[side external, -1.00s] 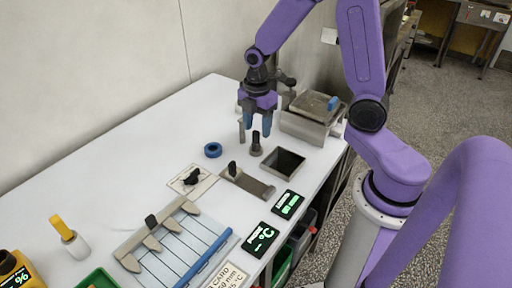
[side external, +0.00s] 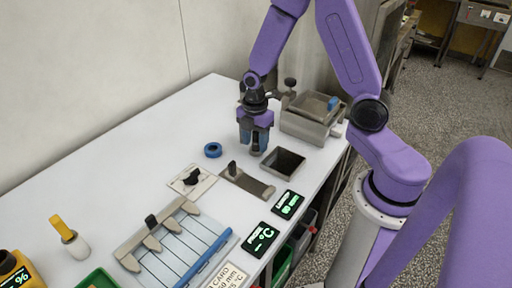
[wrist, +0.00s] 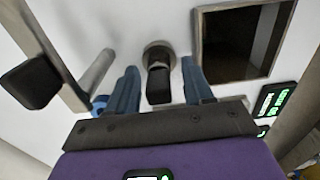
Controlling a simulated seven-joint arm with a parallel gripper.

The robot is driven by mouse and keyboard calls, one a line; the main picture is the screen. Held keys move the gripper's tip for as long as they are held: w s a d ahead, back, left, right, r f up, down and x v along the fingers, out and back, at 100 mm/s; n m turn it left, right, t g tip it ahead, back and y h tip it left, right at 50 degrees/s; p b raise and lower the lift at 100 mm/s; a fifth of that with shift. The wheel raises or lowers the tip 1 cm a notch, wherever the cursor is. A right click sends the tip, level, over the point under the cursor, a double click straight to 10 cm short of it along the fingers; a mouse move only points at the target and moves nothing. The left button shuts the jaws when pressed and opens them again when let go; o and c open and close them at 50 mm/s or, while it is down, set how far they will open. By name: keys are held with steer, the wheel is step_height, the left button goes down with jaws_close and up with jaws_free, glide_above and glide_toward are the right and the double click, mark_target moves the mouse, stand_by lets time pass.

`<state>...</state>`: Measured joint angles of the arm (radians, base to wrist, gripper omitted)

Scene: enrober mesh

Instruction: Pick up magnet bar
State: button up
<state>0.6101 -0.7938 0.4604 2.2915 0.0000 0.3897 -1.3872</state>
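A black-topped upright post with a round grey base, which I take to be the magnet bar, shows in the wrist view (wrist: 158,85). My gripper (wrist: 159,70) is open, its blue fingers on either side of the black top, with gaps visible on both sides. In the side view my gripper (side external: 252,146) is low over the table and hides most of the post. I cannot tell how far the fingertips are from the table.
A square dark-bottomed tray (side external: 283,161) is close beside the post, and a flat metal strip with a black knob (side external: 247,183) lies nearby. A blue ring (side external: 213,150) is to the left. A metal box (side external: 312,122) stands behind. A thin upright rod (wrist: 97,72) is close to one finger.

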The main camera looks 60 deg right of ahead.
jaws_close()
step_height(320, 180, up, 9)
steer(key=shift+w+r, duration=0.1)
steer(key=shift+r, duration=0.05)
steer(key=w+a+r, duration=0.1)
steer(key=w+a, duration=0.6)
steer(key=w, duration=0.3)
steer(key=shift+w+a, duration=0.15)
steer(key=shift+a, duration=0.15)
